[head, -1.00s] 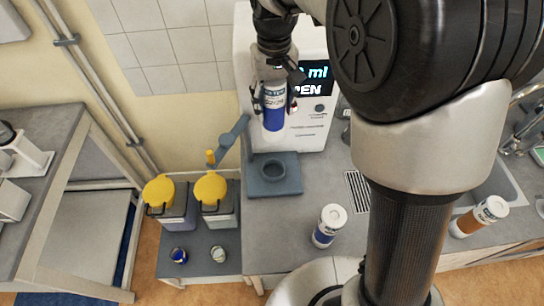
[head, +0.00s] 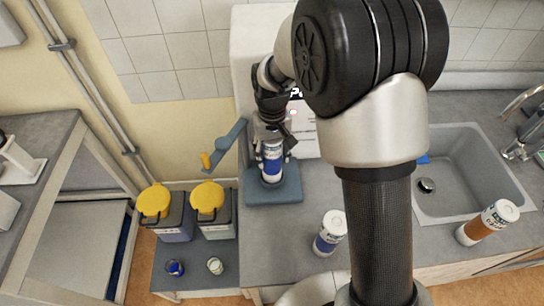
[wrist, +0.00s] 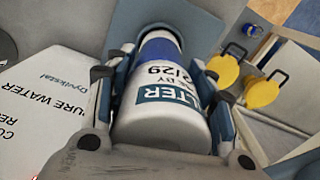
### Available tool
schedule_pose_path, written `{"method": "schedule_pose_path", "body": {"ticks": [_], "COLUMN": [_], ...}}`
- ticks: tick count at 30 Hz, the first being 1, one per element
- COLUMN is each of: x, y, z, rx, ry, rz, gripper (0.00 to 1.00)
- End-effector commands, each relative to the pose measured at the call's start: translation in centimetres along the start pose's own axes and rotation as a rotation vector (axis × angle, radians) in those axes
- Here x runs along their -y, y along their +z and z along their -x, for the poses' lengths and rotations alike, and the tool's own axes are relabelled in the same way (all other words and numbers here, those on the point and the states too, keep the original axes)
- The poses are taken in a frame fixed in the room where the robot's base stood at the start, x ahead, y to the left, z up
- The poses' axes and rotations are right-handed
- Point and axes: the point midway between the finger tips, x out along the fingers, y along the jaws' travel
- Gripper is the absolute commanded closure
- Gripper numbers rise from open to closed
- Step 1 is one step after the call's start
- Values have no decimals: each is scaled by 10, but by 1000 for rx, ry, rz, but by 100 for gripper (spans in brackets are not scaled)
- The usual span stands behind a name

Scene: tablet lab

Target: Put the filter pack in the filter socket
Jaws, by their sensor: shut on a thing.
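The filter pack (head: 271,160) is a white cylinder with a blue band and a printed label. My gripper (head: 271,138) is shut on its upper part and holds it about upright. The filter socket (head: 288,190) is a blue-grey block with a round opening, on the counter in front of the white machine. The pack's lower end is at the opening, but I cannot tell how deep it sits. In the wrist view the pack (wrist: 165,112) lies between the fingers of my gripper (wrist: 163,85), pointing toward the socket block (wrist: 195,22). The opening is mostly hidden there.
A blue lever (head: 230,144) with a yellow end stands left of the socket. Yellow-lidded containers (head: 155,203) stand lower left.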

Motion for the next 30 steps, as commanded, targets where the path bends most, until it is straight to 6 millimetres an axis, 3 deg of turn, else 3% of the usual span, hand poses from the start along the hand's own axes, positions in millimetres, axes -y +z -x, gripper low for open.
{"method": "schedule_pose_path", "body": {"ticks": [3,14,15,24,30], "x": [0,0,0,0,0], "y": [0,0,0,0,0], "z": [-13,-16,-17,-16,-16], "rx": [-1,-2,0,0,0], "ry": [0,0,0,0,0], "rz": [0,0,0,0,0], "gripper": [90,90,50,30,30]}}
